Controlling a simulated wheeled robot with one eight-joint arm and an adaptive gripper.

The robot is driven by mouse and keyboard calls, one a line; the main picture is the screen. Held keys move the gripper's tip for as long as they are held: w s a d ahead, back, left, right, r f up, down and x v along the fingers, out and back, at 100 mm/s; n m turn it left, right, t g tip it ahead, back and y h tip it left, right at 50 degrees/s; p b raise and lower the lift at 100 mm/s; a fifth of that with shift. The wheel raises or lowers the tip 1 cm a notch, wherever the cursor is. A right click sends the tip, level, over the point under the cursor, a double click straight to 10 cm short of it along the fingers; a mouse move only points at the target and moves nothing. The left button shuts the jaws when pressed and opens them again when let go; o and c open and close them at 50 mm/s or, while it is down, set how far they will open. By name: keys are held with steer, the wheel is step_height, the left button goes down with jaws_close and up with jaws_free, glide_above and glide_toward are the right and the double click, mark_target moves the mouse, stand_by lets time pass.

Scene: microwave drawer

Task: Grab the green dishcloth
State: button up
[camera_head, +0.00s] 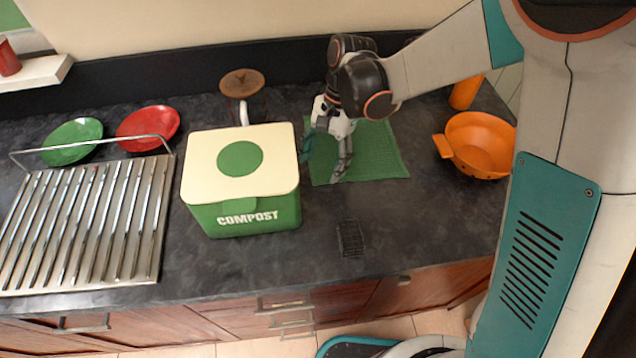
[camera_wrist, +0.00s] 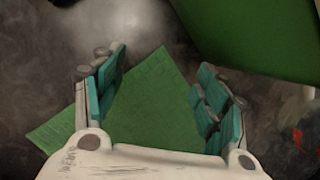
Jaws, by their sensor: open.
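The green dishcloth (camera_head: 378,160) lies flat on the dark counter, right of the compost bin. My gripper (camera_head: 325,165) is over the cloth's left part, pointing down, with its fingers spread and nothing between them. In the wrist view, the green cloth (camera_wrist: 150,95) shows between and below the two teal-padded fingers of my gripper (camera_wrist: 160,85). I cannot tell whether the fingertips touch the cloth. My wrist and gripper hide part of the cloth's upper left in the head view.
The green compost bin (camera_head: 255,214) with a cream lid stands close left of my gripper. An orange colander (camera_head: 482,145) is to the right. A metal rack (camera_head: 85,220), a red plate (camera_head: 148,128) and a green plate (camera_head: 72,141) are at left.

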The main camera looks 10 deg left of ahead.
steer(key=shift+b+x, duration=0.4)
steer(key=shift+x, duration=0.45)
steer(key=shift+f, duration=0.1)
steer(key=shift+f, duration=0.15)
jaws_close()
step_height(320, 180, up, 12)
steer(key=p, duration=0.7)
steer(key=shift+p, duration=0.3)
step_height(320, 180, up, 27)
steer(key=p, duration=1.6)
